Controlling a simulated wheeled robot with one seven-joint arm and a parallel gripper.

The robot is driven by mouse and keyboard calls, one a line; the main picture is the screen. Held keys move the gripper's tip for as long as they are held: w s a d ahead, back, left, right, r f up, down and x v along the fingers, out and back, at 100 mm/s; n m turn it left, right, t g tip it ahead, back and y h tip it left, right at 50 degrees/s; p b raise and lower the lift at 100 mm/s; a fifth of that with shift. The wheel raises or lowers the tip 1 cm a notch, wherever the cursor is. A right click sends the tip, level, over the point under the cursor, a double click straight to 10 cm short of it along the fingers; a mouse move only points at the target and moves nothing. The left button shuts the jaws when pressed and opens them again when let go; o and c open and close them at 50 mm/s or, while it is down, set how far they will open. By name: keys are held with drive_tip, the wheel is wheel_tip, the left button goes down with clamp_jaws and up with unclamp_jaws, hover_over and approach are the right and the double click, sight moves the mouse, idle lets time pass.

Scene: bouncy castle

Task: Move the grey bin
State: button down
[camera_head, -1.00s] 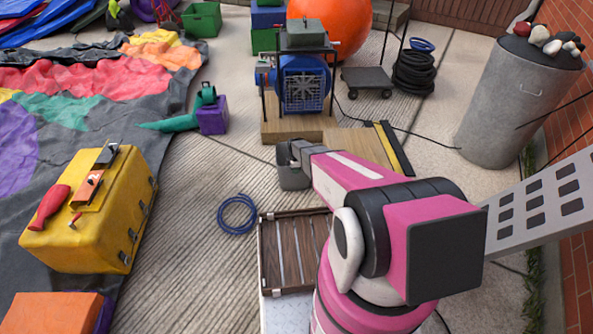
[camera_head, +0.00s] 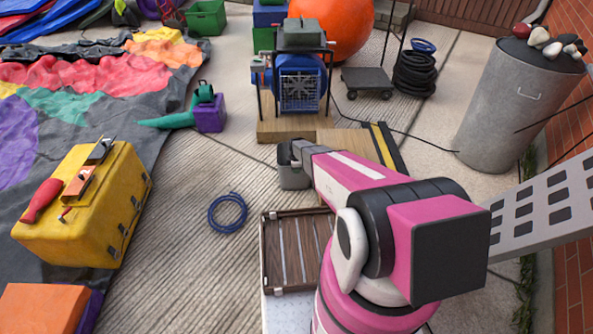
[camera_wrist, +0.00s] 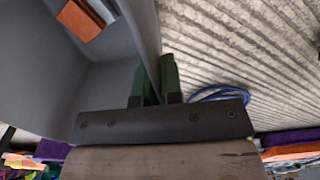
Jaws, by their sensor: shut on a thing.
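The grey bin (camera_head: 293,178) is in front of the wooden platform in the head view, at the far end of my pink arm. In the wrist view the bin's grey wall (camera_wrist: 120,105) runs between the green fingers of my gripper (camera_wrist: 158,80). My gripper is shut on this wall. It also shows in the head view (camera_head: 292,150), at the bin's upper edge. An orange-brown block (camera_wrist: 80,19) lies inside the bin. My arm hides part of the bin in the head view.
A wooden platform with a blue blower (camera_head: 298,82) stands behind the bin. A blue hose coil (camera_head: 228,213) lies on the concrete to the left. A yellow toolbox (camera_head: 80,205) is at left, a metal trash can (camera_head: 505,110) at right. A slatted brown tray (camera_head: 290,250) is at my front.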

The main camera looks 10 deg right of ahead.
drive_tip(key=shift+f, duration=0.1)
drive_tip(key=c, duration=1.2)
unclamp_jaws()
wheel_tip(320, 180, up, 11)
drive_tip(key=shift+f, duration=0.1)
drive_tip(key=s+d+r+m, duration=0.2)
drive_tip(key=s+r+m, duration=0.3)
drive_tip(key=s+r, duration=0.4)
drive_tip(key=s+d+r+m, duration=0.2)
drive_tip(key=s+r+m, duration=0.4)
drive_tip(key=s+r, duration=0.3)
drive_tip(key=s+d+r+m, duration=0.2)
drive_tip(key=s+r+m, duration=0.4)
drive_tip(key=s+r, duration=0.3)
drive_tip(key=shift+s+d, duration=0.2)
drive_tip(key=shift+s, duration=0.3)
drive_tip(key=shift+s+d, duration=0.2)
drive_tip(key=shift+s, duration=0.25)
